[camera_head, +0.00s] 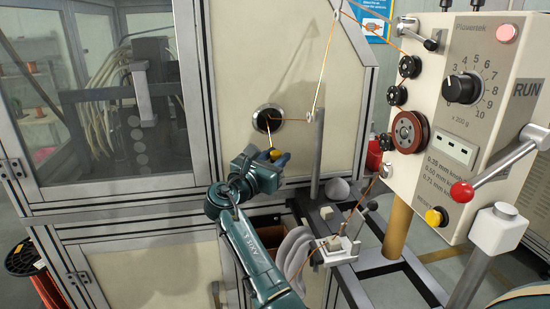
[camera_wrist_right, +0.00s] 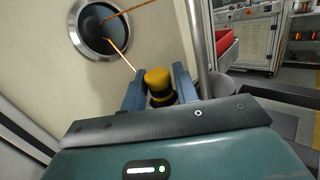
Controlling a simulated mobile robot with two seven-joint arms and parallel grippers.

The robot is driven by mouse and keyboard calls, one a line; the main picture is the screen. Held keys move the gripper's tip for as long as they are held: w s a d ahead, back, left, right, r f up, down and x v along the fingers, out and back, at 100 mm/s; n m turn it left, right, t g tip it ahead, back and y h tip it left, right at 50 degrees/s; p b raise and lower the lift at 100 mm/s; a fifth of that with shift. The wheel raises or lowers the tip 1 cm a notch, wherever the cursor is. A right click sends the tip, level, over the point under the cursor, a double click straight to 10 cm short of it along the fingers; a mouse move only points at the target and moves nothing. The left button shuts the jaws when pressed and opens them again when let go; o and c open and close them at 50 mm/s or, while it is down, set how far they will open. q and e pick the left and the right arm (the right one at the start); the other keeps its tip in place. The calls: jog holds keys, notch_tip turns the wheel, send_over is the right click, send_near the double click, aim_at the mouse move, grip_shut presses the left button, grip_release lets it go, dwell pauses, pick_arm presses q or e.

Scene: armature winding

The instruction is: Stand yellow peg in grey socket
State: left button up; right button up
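The yellow peg (camera_wrist_right: 158,78), with a dark band below its rounded yellow top, is between the two blue fingers of my right gripper (camera_wrist_right: 160,92) in the right wrist view. The fingers appear to be against its sides. In the head view, my right gripper (camera_head: 272,160) is in front of the cabinet panel, just below a round metal-rimmed opening, and the yellow peg tip (camera_head: 275,154) shows at its fingers. I cannot clearly identify the grey socket; a grey dome (camera_head: 338,188) sits on the frame to the right of the gripper. My left gripper is not in view.
Copper wire runs from the metal-rimmed opening (camera_head: 267,118), close to my gripper, to a guide on the upright grey post (camera_head: 318,140). The winding machine (camera_head: 465,120) with its red-knobbed lever stands at right. A small clamp fixture (camera_head: 338,248) is at lower right.

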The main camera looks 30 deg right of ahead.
jog(key=o, duration=0.4)
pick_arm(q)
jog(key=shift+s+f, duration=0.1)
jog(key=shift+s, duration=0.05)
pick_arm(e)
jog(key=shift+a, duration=0.15)
jog(key=b+v, duration=0.1)
jog(key=v, duration=0.4)
jog(key=shift+f, duration=0.2)
pick_arm(q)
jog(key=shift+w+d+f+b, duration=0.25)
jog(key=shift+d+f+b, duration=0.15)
jog(key=shift+b, duration=0.4)
pick_arm(e)
jog(key=v, duration=0.8)
jog(key=shift+s+r, duration=0.1)
jog(key=shift+r, duration=0.1)
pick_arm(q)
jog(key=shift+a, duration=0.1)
